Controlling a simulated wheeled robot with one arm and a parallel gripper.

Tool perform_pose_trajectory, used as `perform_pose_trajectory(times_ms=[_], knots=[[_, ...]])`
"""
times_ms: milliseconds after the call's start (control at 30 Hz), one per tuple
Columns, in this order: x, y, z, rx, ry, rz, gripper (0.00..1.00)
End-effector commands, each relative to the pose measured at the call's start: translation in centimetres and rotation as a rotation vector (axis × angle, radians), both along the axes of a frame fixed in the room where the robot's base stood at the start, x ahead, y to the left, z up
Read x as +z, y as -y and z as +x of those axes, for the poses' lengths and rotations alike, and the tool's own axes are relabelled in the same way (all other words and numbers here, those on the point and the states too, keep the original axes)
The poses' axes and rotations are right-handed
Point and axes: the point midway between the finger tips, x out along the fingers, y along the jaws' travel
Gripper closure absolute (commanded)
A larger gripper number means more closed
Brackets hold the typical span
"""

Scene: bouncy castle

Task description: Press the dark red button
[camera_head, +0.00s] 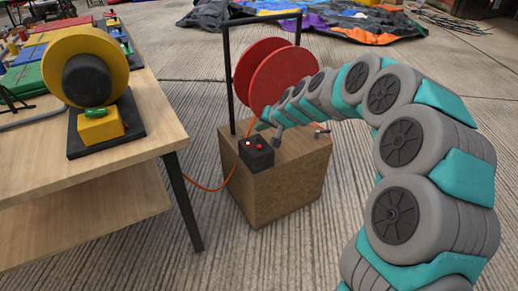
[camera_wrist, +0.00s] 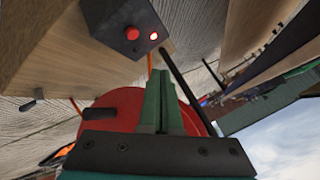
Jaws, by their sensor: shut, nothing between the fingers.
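A small black control box (camera_head: 256,156) sits on a wooden crate (camera_head: 285,180) in the head view. Its top carries a red button (camera_head: 260,146) and a small bright light (camera_head: 248,142). In the wrist view the box (camera_wrist: 108,18) is at the top, with the round red button (camera_wrist: 132,33) beside the glowing red light (camera_wrist: 154,36). My gripper (camera_wrist: 162,75) is shut and empty, its green fingers pressed together. In the head view my gripper (camera_head: 263,123) is small, just behind the box and apart from the button. The exact gap is hard to tell.
A red cable reel (camera_head: 278,75) with a black frame (camera_head: 229,75) stands on the crate behind the box. A wooden table (camera_head: 160,105) at the left holds a yellow wheel-like device (camera_head: 110,55) with a green button. An orange cable (camera_head: 210,188) runs between them.

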Motion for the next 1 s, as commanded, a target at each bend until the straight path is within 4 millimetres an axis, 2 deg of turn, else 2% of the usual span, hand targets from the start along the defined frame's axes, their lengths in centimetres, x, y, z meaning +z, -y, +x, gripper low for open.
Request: perform_pose_trajectory(times_ms=[33,100,333,1000], knots=[[-1.2,0.0,-0.1,0.000,-0.002,0.000,1.00],[-2.1,0.0,-0.1,0.000,-0.003,0.001,1.00],[-4.5,0.0,0.0,-0.002,0.000,0.001,1.00],[-4.8,0.0,0.0,-0.002,0.001,0.001,1.00]])
